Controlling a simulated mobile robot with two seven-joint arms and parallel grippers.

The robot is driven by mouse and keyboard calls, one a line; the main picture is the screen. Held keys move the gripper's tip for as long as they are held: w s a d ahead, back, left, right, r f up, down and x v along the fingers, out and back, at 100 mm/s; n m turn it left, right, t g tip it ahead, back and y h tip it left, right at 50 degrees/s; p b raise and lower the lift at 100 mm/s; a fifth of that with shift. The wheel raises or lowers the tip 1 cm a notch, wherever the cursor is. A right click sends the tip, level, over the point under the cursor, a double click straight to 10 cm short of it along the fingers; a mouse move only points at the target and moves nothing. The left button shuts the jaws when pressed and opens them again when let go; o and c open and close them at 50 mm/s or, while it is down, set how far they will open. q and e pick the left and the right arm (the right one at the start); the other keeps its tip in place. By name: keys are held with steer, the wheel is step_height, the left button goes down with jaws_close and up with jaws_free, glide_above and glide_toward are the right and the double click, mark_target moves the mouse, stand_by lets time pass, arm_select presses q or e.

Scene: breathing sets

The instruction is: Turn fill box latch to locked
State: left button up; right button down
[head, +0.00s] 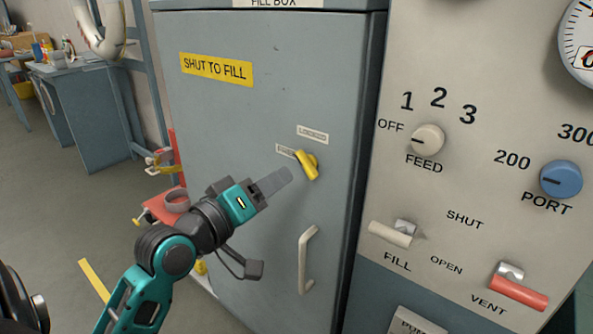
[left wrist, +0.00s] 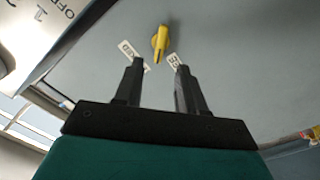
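The yellow fill box latch (head: 308,165) sits on the grey fill box door (head: 240,130), tilted with its upper end towards the left, near the small label reading FREE (head: 285,151). A LOCKED label (head: 312,134) is above it. In the left wrist view the latch (left wrist: 160,42) lies beyond the fingertips, between the two labels. My left gripper (head: 286,179) is just left of and below the latch, pointing at the door. Its two fingers (left wrist: 160,68) are apart with nothing between them. They appear short of the latch. My right gripper is not in view.
A pale door handle (head: 305,260) is below the latch. A panel on the right carries a feed knob (head: 428,139), a blue port knob (head: 561,179), a fill lever (head: 391,234) and a red vent lever (head: 519,292). A workbench (head: 85,120) stands back left.

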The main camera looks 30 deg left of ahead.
mark_target(302, 165)
arm_select(q)
steer(key=shift+w+d, duration=0.15)
steer(key=shift+w, duration=1.6)
steer(key=shift+w+d, duration=0.15)
steer(key=shift+w, duration=1.55)
steer(key=shift+c, duration=0.3)
jaws_close()
